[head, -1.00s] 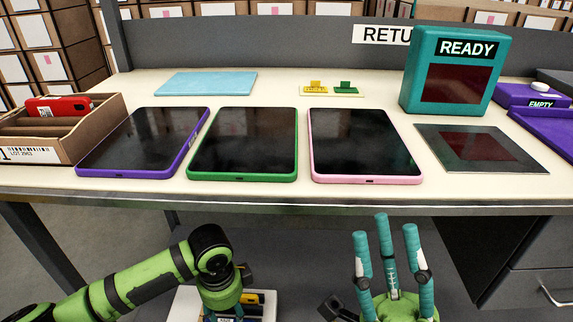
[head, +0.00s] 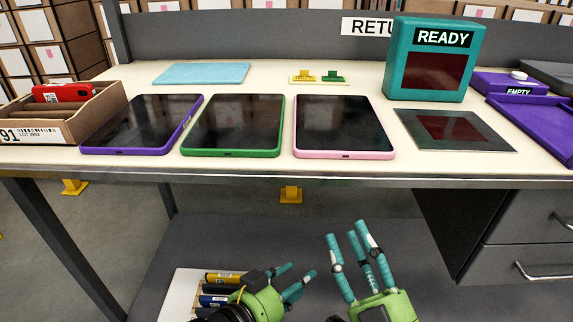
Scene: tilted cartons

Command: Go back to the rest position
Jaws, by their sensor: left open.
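My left gripper (head: 296,280) is low in the head view, below the table's front edge, with its teal fingers apart and pointing right, empty. My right gripper (head: 352,238) is just to its right, also below the table edge. Its teal fingers point up and are spread, with nothing between them. Both grippers are apart from everything on the table. My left forearm is mostly out of the picture.
Purple (head: 145,124), green (head: 234,124) and pink (head: 344,126) framed tablets lie on the table (head: 270,172). A carton (head: 85,122) holding a red device (head: 62,93) is left. A teal READY box (head: 433,60), dark pad (head: 455,130) and purple tray (head: 535,122) are right.

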